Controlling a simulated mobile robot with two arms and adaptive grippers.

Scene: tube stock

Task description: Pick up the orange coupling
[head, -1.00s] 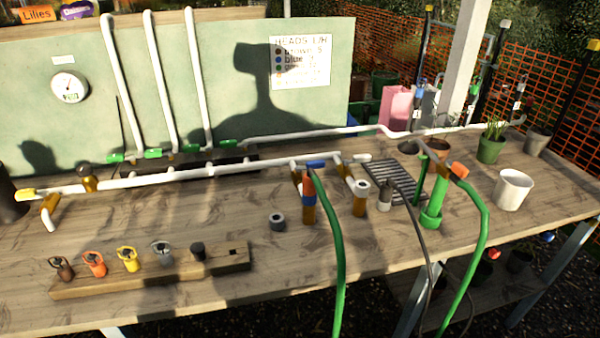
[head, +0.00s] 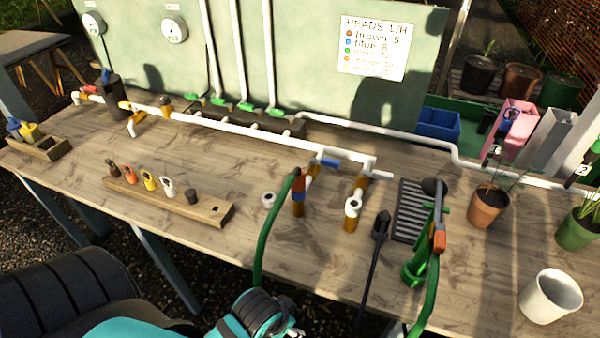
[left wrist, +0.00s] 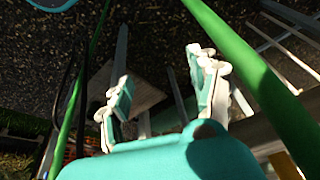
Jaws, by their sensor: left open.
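An orange-red ringed fitting (head: 131,175) also stands in the wooden rack (head: 205,207) at the left. My left arm comes in at the bottom of the head view, below the bench's front edge and well away from both. In the left wrist view my left gripper (left wrist: 160,78) is open, with nothing between its fingers. It is over dark gravel, with green hose on both sides. My right gripper is not in view.
Two green hoses hang over the bench's front edge; one loops up at the middle (head: 268,228). A dark cable (head: 369,262) hangs between them. White pipes (head: 225,128) cross the bench. A white pot (head: 550,296) stands at the right. Bare wood lies in front of the rack.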

